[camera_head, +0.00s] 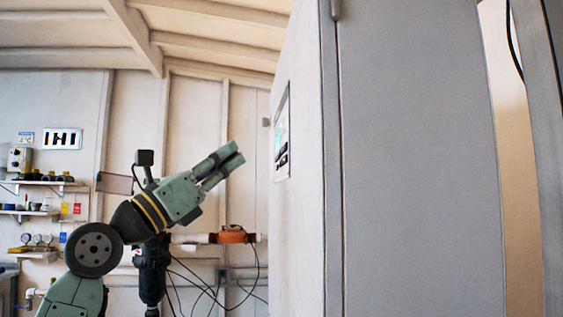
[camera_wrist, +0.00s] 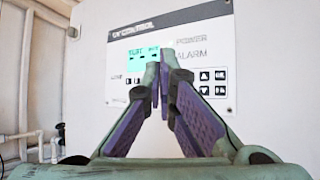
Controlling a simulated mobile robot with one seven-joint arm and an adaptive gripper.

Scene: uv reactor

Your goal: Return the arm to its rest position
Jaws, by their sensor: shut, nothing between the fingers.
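My gripper (camera_head: 237,152) is raised on my arm in the head view, left of a tall grey cabinet, and points up and right toward the control panel (camera_head: 282,132) on its side. In the wrist view my gripper (camera_wrist: 160,65) shows green fingers with purple pads, shut at the tips with nothing between them. Behind the fingertips is the control panel (camera_wrist: 215,45) with a lit green screen, buttons and the words POWER and ALARM. The fingers cover part of the panel. In the head view there is a gap between the fingertips and the panel.
The grey cabinet (camera_head: 415,150) fills the right half of the head view. Wall shelves (camera_head: 38,183) with small items are at the left. A pipe with an orange fitting (camera_head: 232,236) and hanging black cables are behind my arm. Open air lies above my arm.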

